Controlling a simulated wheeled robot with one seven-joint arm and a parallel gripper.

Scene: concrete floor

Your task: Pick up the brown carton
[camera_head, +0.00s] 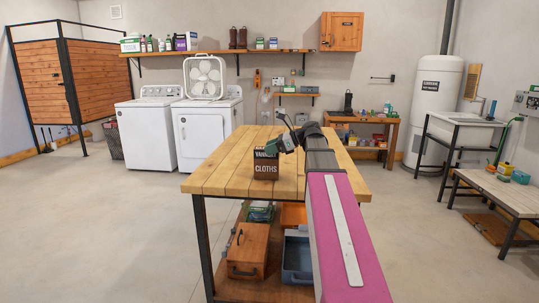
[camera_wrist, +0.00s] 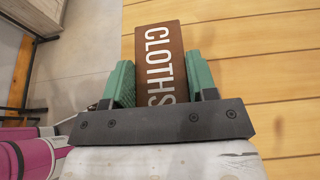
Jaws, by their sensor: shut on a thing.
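The brown carton (camera_head: 265,168) has white lettering that ends in "CLOTHS". It is upright on the wooden table (camera_head: 224,166) in the head view, near the table's middle. In the wrist view the carton (camera_wrist: 163,55) sits between the two green fingers, with its lettered side facing the camera. My gripper (camera_wrist: 160,82) is shut on the carton, one finger at each side. In the head view my gripper (camera_head: 271,147) is at the carton's top right, and the carton's base appears to be at the tabletop. Whether there is a small gap under it I cannot tell.
Below the tabletop, a shelf holds a wooden box (camera_head: 248,250) and a blue bin (camera_head: 297,259). The tabletop around the carton is clear. A washer (camera_head: 146,130) and dryer (camera_head: 203,133) stand behind left. A low bench (camera_head: 500,193) stands at right.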

